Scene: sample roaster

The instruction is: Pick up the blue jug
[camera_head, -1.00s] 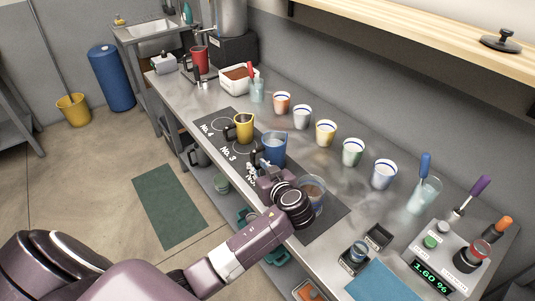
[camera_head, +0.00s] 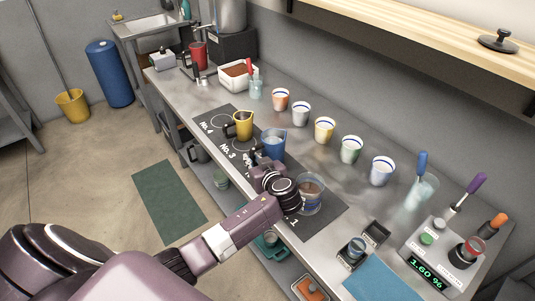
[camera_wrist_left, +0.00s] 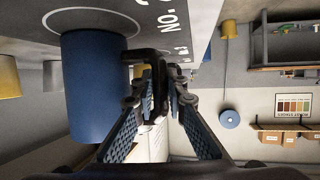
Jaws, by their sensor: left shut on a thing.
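The blue jug (camera_head: 273,142) stands upright at the dark mat on the counter, between the yellow jug and a clear jug. It also shows large at the left of the left wrist view (camera_wrist_left: 95,90). My left gripper (camera_head: 264,168) is at the jug's near side. In the left wrist view, its fingers (camera_wrist_left: 158,105) are shut on the jug's dark handle (camera_wrist_left: 150,58). My arm and gripper hide part of the handle in the head view. I cannot tell whether the jug's base touches the mat. My right gripper is not in view.
The yellow jug (camera_head: 243,125) stands just behind-left of the blue jug. A clear jug with brown contents (camera_head: 310,196) is close to my left wrist. A row of cups, such as the yellow-banded cup (camera_head: 324,130), lines the back. The dark mat (camera_head: 328,212) has numbered circles.

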